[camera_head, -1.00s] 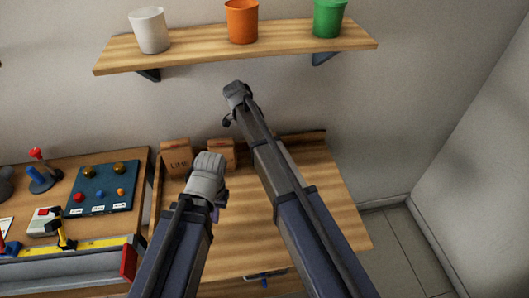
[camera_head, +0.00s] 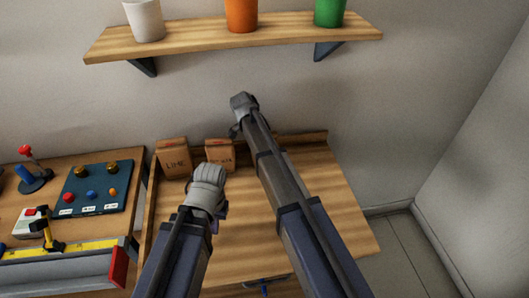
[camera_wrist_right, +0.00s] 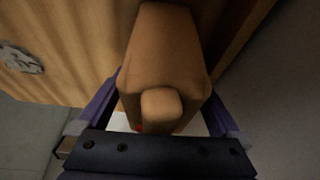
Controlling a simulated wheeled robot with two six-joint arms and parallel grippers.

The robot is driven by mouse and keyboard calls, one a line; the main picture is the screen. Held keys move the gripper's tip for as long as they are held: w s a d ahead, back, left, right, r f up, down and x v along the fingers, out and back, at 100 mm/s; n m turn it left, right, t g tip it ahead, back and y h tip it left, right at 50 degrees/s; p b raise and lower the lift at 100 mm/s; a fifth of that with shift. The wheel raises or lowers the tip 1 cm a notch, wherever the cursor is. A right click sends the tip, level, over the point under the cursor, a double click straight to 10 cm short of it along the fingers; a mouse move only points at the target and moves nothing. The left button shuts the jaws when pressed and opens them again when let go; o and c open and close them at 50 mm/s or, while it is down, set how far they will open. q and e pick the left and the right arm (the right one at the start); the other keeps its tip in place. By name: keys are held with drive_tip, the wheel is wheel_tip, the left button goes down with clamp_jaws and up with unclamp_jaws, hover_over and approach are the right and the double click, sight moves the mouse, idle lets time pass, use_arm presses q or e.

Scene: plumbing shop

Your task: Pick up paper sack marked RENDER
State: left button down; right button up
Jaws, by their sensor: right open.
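Two brown paper sacks stand at the back of the wooden bench in the head view. The left sack (camera_head: 174,163) reads LIME. The label of the other sack (camera_head: 219,157) is too small and partly covered to read surely. My right arm crosses the bench beside it and may hide more. In the right wrist view, a plain brown sack (camera_wrist_right: 168,60) with a rounded top lies between the open jaws of my right gripper (camera_wrist_right: 162,92); no label shows there. My left gripper (camera_head: 216,212) is above the bench front, its jaws mostly hidden behind its wrist.
A shelf (camera_head: 190,45) above holds white (camera_head: 145,20), orange (camera_head: 241,14) and green (camera_head: 329,11) pots. The wooden bench's right part (camera_head: 335,205) is clear.

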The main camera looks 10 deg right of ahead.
drive_tip(key=shift+c, duration=0.4)
clamp_jaws()
idle(0.4)
